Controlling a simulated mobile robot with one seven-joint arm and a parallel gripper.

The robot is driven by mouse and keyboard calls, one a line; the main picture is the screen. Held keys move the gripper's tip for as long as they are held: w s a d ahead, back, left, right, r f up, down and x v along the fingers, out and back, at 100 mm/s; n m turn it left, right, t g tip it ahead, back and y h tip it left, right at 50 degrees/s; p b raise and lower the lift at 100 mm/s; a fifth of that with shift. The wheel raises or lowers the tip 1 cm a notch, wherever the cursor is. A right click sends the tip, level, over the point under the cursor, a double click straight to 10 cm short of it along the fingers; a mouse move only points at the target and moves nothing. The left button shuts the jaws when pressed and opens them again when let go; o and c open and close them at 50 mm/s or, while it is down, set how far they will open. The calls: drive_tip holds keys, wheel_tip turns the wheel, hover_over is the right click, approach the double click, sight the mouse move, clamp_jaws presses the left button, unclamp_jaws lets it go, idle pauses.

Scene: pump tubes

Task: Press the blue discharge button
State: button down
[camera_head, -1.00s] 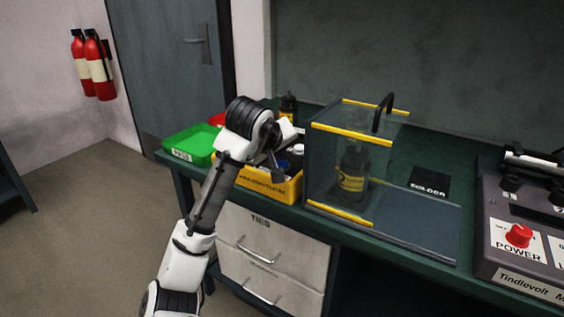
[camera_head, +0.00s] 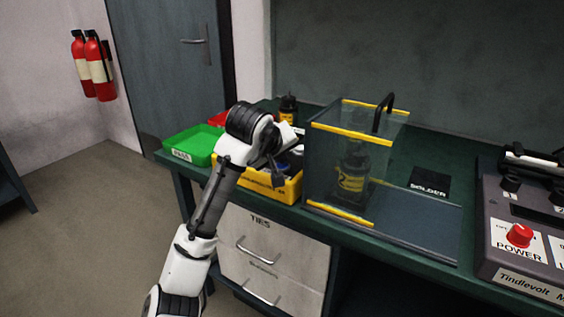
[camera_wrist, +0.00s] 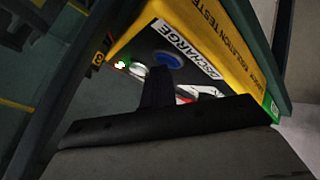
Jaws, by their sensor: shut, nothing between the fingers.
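The blue discharge button (camera_wrist: 167,59) is a round blue disc on the dark panel of the yellow insulation tester (camera_wrist: 190,22), just below the white "DISCHARGE" label (camera_wrist: 187,50). My gripper (camera_wrist: 158,72) is shut and empty in the wrist view, its dark fingertips just below the button and partly overlapping its lower edge. I cannot tell whether they touch it. In the head view my gripper (camera_head: 277,181) points down at the yellow tester (camera_head: 255,183) on the bench's left part.
A small lit lamp (camera_wrist: 121,65) is left of the button. A green tray (camera_head: 190,147) stands left of the tester. A grey power unit (camera_head: 520,235) is far right.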

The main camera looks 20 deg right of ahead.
sight(281, 167)
drive_tip(key=shift+r, duration=0.15)
drive_tip(key=shift+r+p, duration=0.85)
drive_tip(key=shift+p, duration=0.3)
drive_tip(key=shift+r, duration=0.1)
wheel_tip(281, 167, up, 5)
drive_tip(key=p, duration=0.5)
